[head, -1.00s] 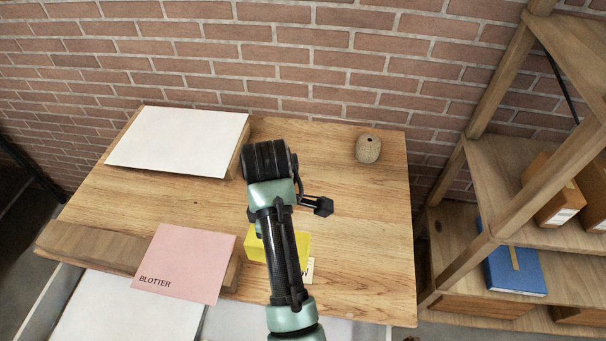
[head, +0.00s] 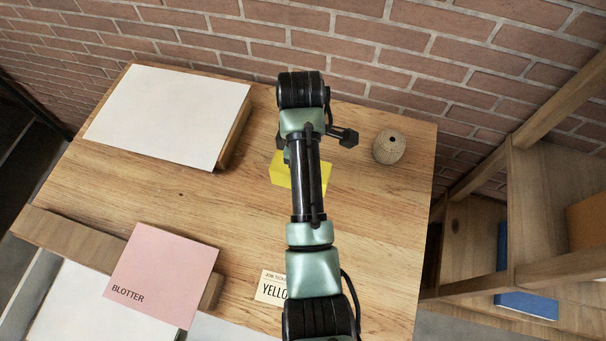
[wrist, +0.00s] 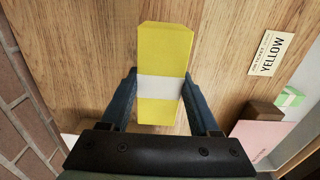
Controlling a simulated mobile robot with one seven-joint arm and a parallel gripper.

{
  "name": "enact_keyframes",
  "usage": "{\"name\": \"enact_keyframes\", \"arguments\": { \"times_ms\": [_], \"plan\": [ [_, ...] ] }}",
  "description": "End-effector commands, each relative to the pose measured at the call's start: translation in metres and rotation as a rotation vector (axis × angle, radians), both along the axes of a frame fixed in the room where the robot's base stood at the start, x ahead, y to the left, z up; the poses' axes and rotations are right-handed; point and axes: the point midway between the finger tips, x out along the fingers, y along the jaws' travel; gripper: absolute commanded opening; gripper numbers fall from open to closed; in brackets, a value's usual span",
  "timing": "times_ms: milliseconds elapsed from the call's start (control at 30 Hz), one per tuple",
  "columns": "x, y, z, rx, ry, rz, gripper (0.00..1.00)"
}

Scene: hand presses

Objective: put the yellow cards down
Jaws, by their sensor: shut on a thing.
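The yellow cards (head: 283,174) are a yellow block with a white band around it, as the wrist view (wrist: 165,50) shows. My gripper (wrist: 160,84) is shut on them, one dark finger on each side at the banded part. In the head view my arm covers the gripper and the middle of the cards. They are over the back middle of the wooden table (head: 225,215); I cannot tell whether they touch it. A job ticket reading YELLOW (wrist: 271,54) lies on the table, partly behind my arm in the head view (head: 270,288).
A white sheet on a wooden block (head: 170,115) stands back left. A round beige object (head: 390,147) stands back right. A pink BLOTTER sheet (head: 163,275) is front left. The wrist view shows a green banded block (wrist: 290,98). A brick wall and shelf (head: 540,200) border the table.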

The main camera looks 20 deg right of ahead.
Motion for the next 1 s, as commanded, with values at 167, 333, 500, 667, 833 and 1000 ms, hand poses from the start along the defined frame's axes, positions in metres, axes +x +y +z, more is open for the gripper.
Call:
{"name": "enact_keyframes", "arguments": {
  "times_ms": [167,333,500,667,833,1000],
  "plan": [
    [0.0,0.0,-0.021,-0.001,-0.001,0.0,0.0],
    [0.0,0.0,-0.042,0.0,0.0,0.001,0.0],
    [0.001,0.0,-0.059,-0.001,-0.003,0.001,0.0],
    [0.001,0.0,-0.06,-0.001,-0.004,0.001,0.0],
    [0.001,0.0,-0.062,-0.001,-0.003,0.0,0.0],
    [0.0,0.0,-0.063,0.0,-0.002,0.0,0.86]
  ]
}}
